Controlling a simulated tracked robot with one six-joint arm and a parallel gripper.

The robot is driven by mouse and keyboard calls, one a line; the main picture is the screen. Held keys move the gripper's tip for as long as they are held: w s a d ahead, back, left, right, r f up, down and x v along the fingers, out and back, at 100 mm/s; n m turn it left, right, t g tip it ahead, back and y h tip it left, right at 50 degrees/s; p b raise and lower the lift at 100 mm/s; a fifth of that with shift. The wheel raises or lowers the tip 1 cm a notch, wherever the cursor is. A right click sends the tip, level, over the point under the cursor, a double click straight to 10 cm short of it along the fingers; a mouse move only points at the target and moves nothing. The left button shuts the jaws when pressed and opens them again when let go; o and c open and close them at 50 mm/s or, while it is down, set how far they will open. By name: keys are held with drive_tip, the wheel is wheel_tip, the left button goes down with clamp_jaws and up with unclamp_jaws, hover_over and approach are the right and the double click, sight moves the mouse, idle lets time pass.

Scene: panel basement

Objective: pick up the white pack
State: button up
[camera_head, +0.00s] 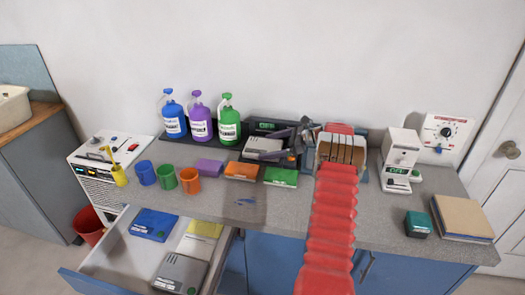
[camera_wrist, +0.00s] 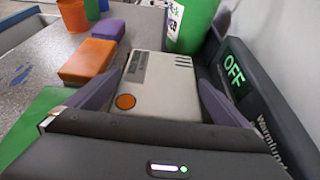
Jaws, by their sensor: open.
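The white pack (camera_head: 262,146) lies flat at the back of the counter, in front of a black unit with a green display. In the wrist view the white pack (camera_wrist: 160,68) has an orange dot and dark printed marks, and it lies between my two fingers. My gripper (camera_head: 286,143) is open, and its dark fingers reach in from the right at the pack. I cannot tell whether either finger touches it. In the wrist view my gripper (camera_wrist: 160,90) hides the pack's near edge.
The black unit (camera_wrist: 265,95), reading OFF, stands close beside my right finger. Orange (camera_head: 242,171), green (camera_head: 281,176) and purple (camera_head: 209,166) packs lie nearby. A green bottle (camera_head: 228,122) stands just left of the pack. An open drawer (camera_head: 125,262) holds several packs.

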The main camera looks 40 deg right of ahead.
sight(266, 147)
drive_tip(key=shift+x, duration=1.5)
drive_tip(key=shift+c, duration=0.3)
drive_tip(key=shift+r, duration=0.1)
drive_tip(key=c, duration=1.1)
drive_tip(key=shift+r, duration=0.1)
wheel_tip(266, 147, up, 10)
drive_tip(key=shift+f, duration=0.1)
